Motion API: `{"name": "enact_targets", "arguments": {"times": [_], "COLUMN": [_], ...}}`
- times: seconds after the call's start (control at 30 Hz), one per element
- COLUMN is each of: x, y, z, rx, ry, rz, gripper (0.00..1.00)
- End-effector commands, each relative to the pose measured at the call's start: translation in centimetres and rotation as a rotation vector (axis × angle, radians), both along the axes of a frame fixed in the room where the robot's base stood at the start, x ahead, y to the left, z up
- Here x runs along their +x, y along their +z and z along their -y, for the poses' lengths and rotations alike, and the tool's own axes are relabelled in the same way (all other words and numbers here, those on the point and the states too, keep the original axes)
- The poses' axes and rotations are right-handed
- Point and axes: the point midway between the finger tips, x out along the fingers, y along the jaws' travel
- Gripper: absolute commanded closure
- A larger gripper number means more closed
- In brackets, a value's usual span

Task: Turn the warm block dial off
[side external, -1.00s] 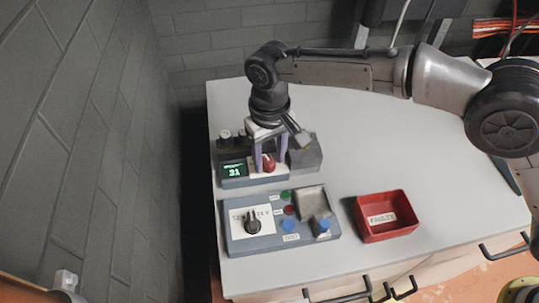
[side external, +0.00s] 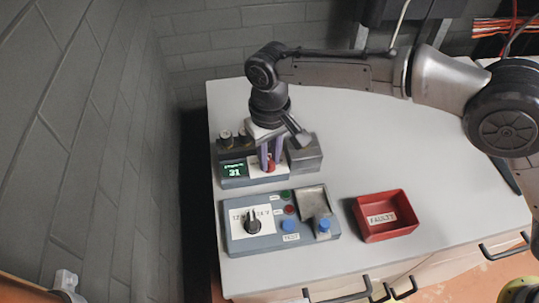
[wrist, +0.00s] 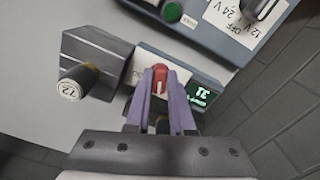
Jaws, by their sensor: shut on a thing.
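The warm block (side external: 236,182) is a grey-blue unit at the back left of the table, with a white panel and a small green display (side external: 234,170) that reads 31. Its red dial (side external: 271,168) sits on the white panel, right of the display. My gripper (side external: 270,163) points down over the dial, its purple fingers closed on either side of it. In the wrist view the red dial (wrist: 160,80) shows between the two fingertips, its marker line facing the camera. The panel marks around the dial are mostly hidden by the fingers.
In front lies a control box (side external: 270,238) with a black voltage knob (side external: 252,223), blue, green and red buttons and a metal tray. A red bin (side external: 386,216) labelled FAULTY stands to its right. A grey block (side external: 304,155) and dark-capped cylinders (side external: 226,140) flank my gripper. The table's right is clear.

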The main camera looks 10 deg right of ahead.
Motion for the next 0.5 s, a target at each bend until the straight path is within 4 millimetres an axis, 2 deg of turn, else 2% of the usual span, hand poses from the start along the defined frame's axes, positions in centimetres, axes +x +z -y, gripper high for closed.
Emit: {"name": "enact_targets", "arguments": {"times": [0.23,0.5], "x": [0.03,0.09], "y": [0.06,0.10], "z": [0.05,0.12], "rx": [0.000,0.000], "ry": [0.119,0.336], "rz": [0.000,0.001], "gripper": [1.00,1.00]}}
